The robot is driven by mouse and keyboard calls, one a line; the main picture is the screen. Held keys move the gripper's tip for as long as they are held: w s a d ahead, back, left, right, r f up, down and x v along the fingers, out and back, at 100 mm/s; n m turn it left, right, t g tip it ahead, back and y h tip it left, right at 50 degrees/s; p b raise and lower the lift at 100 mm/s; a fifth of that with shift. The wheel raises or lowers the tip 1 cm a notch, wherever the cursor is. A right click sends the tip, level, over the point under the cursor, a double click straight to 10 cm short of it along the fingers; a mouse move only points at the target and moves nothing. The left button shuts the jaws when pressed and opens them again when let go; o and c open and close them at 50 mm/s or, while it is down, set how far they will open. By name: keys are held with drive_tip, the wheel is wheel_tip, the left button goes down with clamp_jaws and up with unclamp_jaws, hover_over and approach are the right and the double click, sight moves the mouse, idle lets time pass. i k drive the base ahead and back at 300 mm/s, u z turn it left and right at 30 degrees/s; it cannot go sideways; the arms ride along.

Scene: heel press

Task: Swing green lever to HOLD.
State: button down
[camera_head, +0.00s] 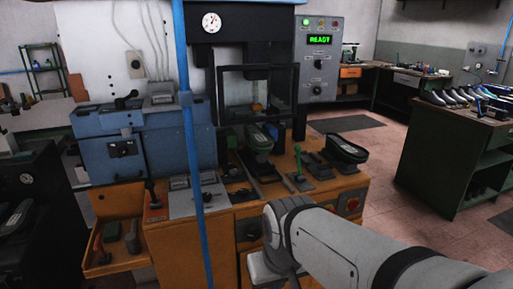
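A bright green lever (299,165) stands nearly upright on the right part of the orange machine bench, its handle leaning slightly left. HOLD markings cannot be read beside either lever. My arm (335,245) reaches in from the lower right and bends down in front of the bench. My gripper's fingers do not show, and the arm's visible part is in front of and below the bright green lever, apart from it.
A black pedal-like block (347,150) and a shoe form (258,138) sit near the bright green lever. The control box (319,60) reads READY. A green workbench (450,150) stands right, with open floor between.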

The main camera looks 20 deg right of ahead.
sight(297, 149)
drive_tip(key=k, duration=1.05)
drive_tip(key=z, duration=0.7)
drive_tip(key=i, duration=2.15)
drive_tip(key=u, duration=0.8)
